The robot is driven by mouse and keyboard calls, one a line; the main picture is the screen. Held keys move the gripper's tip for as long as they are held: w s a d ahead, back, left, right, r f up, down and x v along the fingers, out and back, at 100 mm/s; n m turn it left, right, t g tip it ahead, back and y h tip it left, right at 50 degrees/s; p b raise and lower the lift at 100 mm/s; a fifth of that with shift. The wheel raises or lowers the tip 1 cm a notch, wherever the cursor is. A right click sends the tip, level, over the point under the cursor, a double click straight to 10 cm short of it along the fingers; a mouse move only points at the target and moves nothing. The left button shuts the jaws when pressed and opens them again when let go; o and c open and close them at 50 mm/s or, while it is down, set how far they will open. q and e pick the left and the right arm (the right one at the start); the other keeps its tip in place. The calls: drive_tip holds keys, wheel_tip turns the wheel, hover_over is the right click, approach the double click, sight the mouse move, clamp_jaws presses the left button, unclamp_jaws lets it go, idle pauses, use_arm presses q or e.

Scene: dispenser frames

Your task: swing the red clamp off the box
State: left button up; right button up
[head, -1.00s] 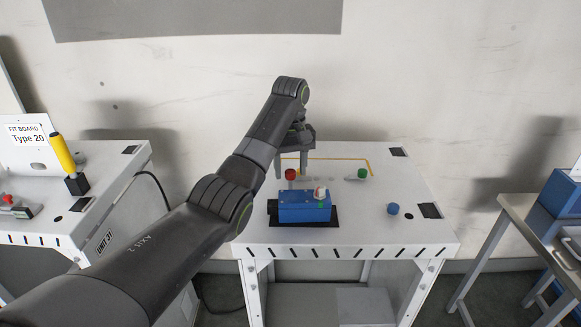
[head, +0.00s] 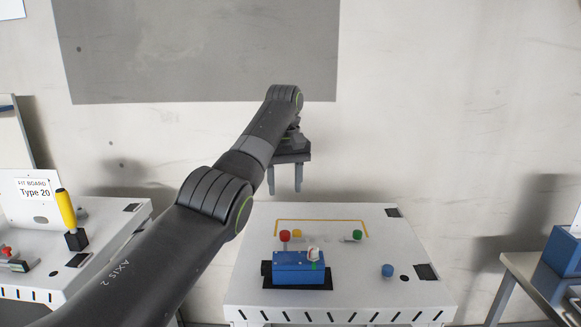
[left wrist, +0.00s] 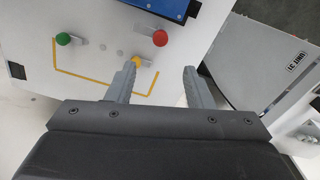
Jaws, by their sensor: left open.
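The blue box (head: 297,270) sits on a dark pad on the white table. The red knob of the red clamp (head: 285,235) stands just behind the box's left part. In the left wrist view, the red knob (left wrist: 160,38) sits beside the box (left wrist: 165,6), and its short grey bar appears to lie clear of the box edge. My left gripper (head: 286,190) is open and empty, above and behind the knobs; its fingers also show in the left wrist view (left wrist: 158,82). My right gripper is not in view.
A yellow knob (head: 297,233) stands beside the red one, and a green knob (head: 357,235) to the right. A white-topped piece (head: 314,254) is on the box. A yellow-handled tool (head: 66,210) stands on the left table.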

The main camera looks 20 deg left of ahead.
use_arm(q)
wheel_tip(320, 180, up, 4)
drive_tip(key=shift+w+a+r, duration=0.1)
drive_tip(key=shift+r, duration=0.05)
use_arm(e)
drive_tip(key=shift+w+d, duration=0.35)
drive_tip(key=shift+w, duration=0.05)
